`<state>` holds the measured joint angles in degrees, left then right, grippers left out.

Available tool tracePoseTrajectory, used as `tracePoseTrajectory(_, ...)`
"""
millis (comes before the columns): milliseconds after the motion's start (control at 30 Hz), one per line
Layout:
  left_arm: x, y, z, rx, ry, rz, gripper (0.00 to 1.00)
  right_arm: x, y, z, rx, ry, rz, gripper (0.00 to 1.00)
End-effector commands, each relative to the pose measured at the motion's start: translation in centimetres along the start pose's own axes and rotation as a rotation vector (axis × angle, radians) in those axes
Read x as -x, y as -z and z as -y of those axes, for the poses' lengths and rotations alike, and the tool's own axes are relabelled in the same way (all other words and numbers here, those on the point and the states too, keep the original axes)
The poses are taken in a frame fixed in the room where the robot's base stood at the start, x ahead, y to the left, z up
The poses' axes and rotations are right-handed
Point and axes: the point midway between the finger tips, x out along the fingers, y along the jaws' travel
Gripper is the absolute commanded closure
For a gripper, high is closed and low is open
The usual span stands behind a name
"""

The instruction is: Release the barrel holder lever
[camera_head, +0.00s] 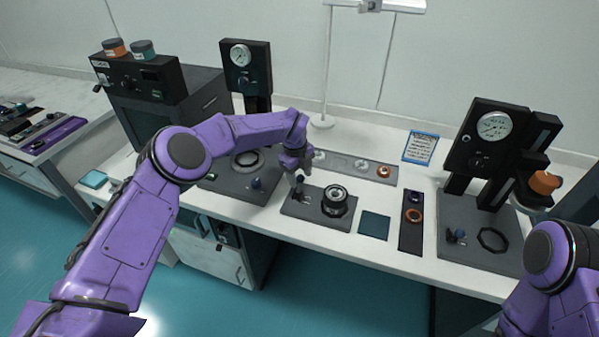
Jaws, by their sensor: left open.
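The barrel holder (315,216) is a dark flat base near the middle of the table's front part. A round black and silver barrel piece (335,200) stands upright on its right side. A small dark lever (299,188) shows on its left side, partly hidden by my gripper. My left gripper (298,180) is open and points down right at the lever, from above. I cannot tell whether its fingers touch the lever. My right arm shows at the lower right, but its gripper is out of view.
A gauge station (247,70) stands behind on the left, and another gauge station (495,150) on the right. A dark teal pad (374,225) and a dark tray with rings (411,219) lie right of the holder. A long grey tray (345,166) lies behind it.

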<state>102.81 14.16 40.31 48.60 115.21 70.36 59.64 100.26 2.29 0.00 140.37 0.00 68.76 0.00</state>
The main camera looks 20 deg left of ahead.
Motion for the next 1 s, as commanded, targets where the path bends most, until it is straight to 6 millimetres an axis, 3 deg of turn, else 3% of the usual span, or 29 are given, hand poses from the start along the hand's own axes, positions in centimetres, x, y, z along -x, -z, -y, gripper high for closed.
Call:
tracePoseTrajectory(100, 0.0, 0.0, 0.0, 0.000, 0.000, 0.000, 0.46, 0.0, 0.0, 0.0, 0.000, 0.000, 0.000, 0.00)
tracePoseTrajectory(167, 0.0, 0.0, 0.0, 0.000, 0.000, 0.000, 0.62, 0.0, 0.0, 0.0, 0.000, 0.000, 0.000, 0.00)
tracePoseTrajectory(267, 0.0, 0.0, 0.0, 0.000, 0.000, 0.000, 0.94, 0.0, 0.0, 0.0, 0.000, 0.000, 0.000, 0.00)
tracePoseTrajectory(300, 0.0, 0.0, 0.0, 0.000, 0.000, 0.000, 1.00, 0.0, 0.0, 0.0, 0.000, 0.000, 0.000, 0.00)
tracePoseTrajectory(667, -0.1, 0.1, -0.3, -0.003, 0.036, 0.017, 1.00, -1.1, -0.5, 0.1, 0.000, 0.000, 0.000, 0.00)
tracePoseTrajectory(867, -0.3, 0.5, -1.0, -0.010, 0.128, 0.064, 1.00, -3.6, -1.5, 0.3, 0.000, 0.000, 0.000, 0.00)
tracePoseTrajectory(1000, -0.5, 0.8, -1.7, -0.018, 0.225, 0.114, 1.00, -6.8, -2.8, 0.6, 0.000, 0.000, 0.000, 0.00)
